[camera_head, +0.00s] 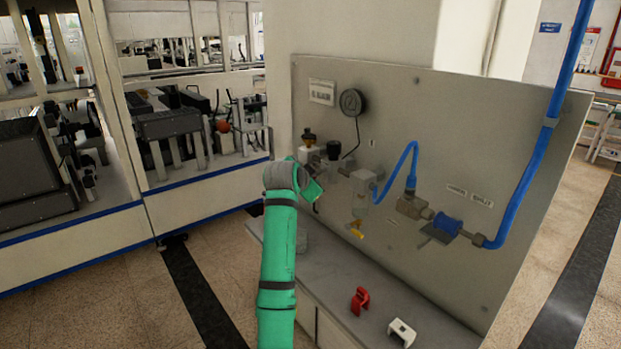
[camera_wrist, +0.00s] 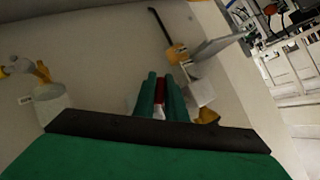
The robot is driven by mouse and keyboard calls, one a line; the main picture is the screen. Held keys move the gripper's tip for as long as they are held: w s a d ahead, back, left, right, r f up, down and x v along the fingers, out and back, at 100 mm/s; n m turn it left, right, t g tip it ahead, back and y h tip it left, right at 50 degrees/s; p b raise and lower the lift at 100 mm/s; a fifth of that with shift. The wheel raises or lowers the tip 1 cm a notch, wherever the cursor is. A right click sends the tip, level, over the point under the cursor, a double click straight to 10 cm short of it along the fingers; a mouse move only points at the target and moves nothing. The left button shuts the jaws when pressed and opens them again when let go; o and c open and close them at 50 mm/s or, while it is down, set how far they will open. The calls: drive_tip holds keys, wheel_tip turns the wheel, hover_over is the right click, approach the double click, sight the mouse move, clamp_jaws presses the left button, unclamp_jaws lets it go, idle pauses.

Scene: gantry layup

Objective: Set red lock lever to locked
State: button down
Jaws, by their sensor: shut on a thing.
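The red lock lever (camera_wrist: 160,84) shows in the wrist view as a narrow red piece between the two green fingers of my gripper (camera_wrist: 160,95). The fingers are closed on it, one on each side, close to the grey panel. In the head view my gripper (camera_head: 315,195) is at the left part of the panel (camera_head: 450,140), below the valve fittings. There my green arm and gripper hide the lever, so I cannot tell its angle.
Valve blocks with a black knob (camera_head: 333,149), a round gauge (camera_head: 353,102), a blue hose (camera_head: 403,160) and a yellow handle (camera_head: 356,229) are on the panel. A red clip (camera_head: 360,300) and a white clip (camera_head: 401,332) lie on the bench (camera_head: 335,270) below.

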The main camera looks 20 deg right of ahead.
drive_tip(key=shift+s+d+f+n+g+h, duration=0.15)
drive_tip(key=shift+s+n+g, duration=0.3)
drive_tip(key=shift+g, duration=0.45)
drive_tip(key=shift+s+d+f+n+g+h, duration=0.15)
drive_tip(key=shift+s+n+g, duration=0.35)
drive_tip(key=shift+g, duration=0.4)
drive_tip(key=shift+s+d+f+n+g+h, duration=0.15)
drive_tip(key=shift+s+n+g, duration=0.15)
drive_tip(key=shift+n+g, duration=0.45)
drive_tip(key=c, duration=1.8)
unclamp_jaws()
drive_tip(key=shift+c, duration=0.2)
drive_tip(key=shift+r, duration=0.1)
drive_tip(key=v, duration=1)
drive_tip(key=shift+a+r, duration=0.25)
drive_tip(key=shift+r, duration=0.05)
